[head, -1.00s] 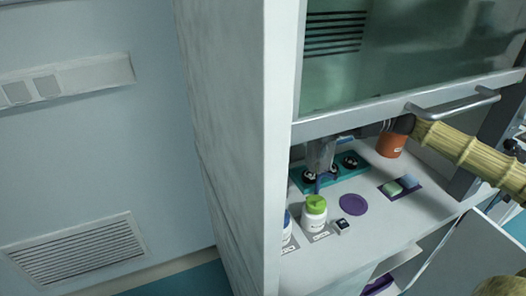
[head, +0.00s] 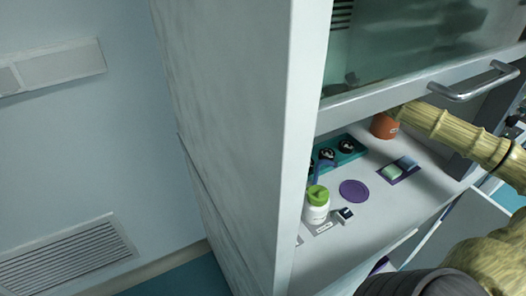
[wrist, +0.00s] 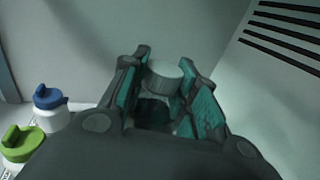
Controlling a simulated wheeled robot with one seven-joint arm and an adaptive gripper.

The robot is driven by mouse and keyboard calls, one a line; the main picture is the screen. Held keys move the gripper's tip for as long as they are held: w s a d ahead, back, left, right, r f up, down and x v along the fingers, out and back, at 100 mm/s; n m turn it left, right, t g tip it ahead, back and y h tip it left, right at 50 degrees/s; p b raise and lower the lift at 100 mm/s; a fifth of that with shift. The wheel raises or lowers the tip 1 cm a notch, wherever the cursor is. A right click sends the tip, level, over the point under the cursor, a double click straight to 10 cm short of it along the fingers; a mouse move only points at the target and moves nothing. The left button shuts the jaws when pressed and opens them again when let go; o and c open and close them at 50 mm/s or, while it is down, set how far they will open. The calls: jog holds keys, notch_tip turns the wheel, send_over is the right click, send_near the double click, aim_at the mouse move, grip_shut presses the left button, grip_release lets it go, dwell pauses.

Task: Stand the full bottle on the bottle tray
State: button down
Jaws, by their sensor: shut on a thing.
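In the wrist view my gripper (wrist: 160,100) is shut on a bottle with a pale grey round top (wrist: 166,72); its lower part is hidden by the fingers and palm. In the head view the gripper and this bottle are hidden; my arm passes behind the hood's sash. A teal tray (head: 358,147) with black round seats lies at the back of the hood floor, partly hidden by the hood's side wall; I cannot tell for sure that it is the bottle tray. I cannot see how full the held bottle is.
A white bottle with a green cap (head: 318,205) stands near the side wall. A blue-capped one (wrist: 50,103) shows in the wrist view. A purple disc (head: 353,191), a purple mat (head: 405,173) with two pads and an orange container (head: 384,127) stand nearby. The sash (head: 420,90) hangs above.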

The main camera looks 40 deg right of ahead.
jog(key=shift+w+f+b, duration=0.1)
jog(key=shift+f+b, duration=0.2)
jog(key=shift+f, duration=0.5)
jog(key=shift+s+f+b, duration=0.2)
jog(key=shift+f+b, duration=0.6)
jog(key=shift+f, duration=0.05)
jog(key=w+d+f, duration=0.3)
jog(key=w+d, duration=0.1)
jog(key=w, duration=0.2)
jog(key=w+d+f+b, duration=0.1)
jog(key=w+d+f, duration=0.1)
jog(key=w+d, duration=0.3)
jog(key=shift+w+f, duration=0.4)
jog(key=shift+w, duration=0.8)
jog(key=shift+f, duration=0.1)
jog(key=c, duration=1.3)
grip_release()
jog(key=shift+f, duration=0.1)
jog(key=shift+c, duration=0.2)
jog(key=shift+o, duration=1.2)
jog(key=shift+a, duration=0.1)
